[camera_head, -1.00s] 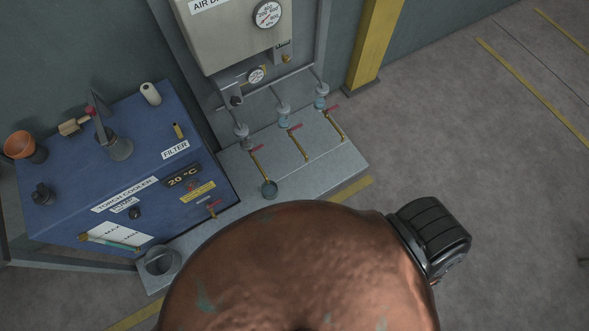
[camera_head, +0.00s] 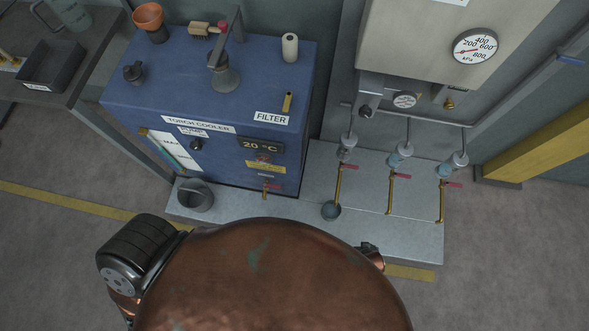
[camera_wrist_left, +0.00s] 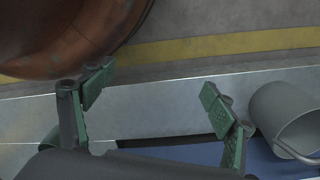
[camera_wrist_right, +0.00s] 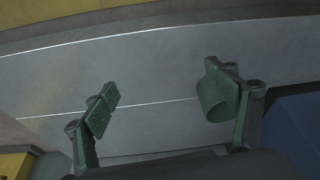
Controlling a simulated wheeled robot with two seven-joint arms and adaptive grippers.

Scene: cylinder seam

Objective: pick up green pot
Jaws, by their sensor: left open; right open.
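The green pot is the small teal-green cup (camera_head: 331,210) on the grey step, under the leftmost of the thin brass pipes. What looks like the same pot, a round green wall (camera_wrist_right: 208,104), shows in the right wrist view, partly hidden behind one finger. My right gripper (camera_wrist_right: 162,83) is open above the step, with that finger over the pot; whether they touch I cannot tell. My left gripper (camera_wrist_left: 155,88) is open and empty over the step. A grey pot with a handle (camera_wrist_left: 282,118) is beside its right-hand finger; that pot also stands on the step in the head view (camera_head: 188,197).
The blue torch cooler (camera_head: 225,170) stands left of the green pot. Pipes with red valve handles (camera_head: 400,177) come down to the step (camera_head: 300,208). A grey gauge cabinet (camera_head: 430,40) hangs above. My copper body hides the front of the floor.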

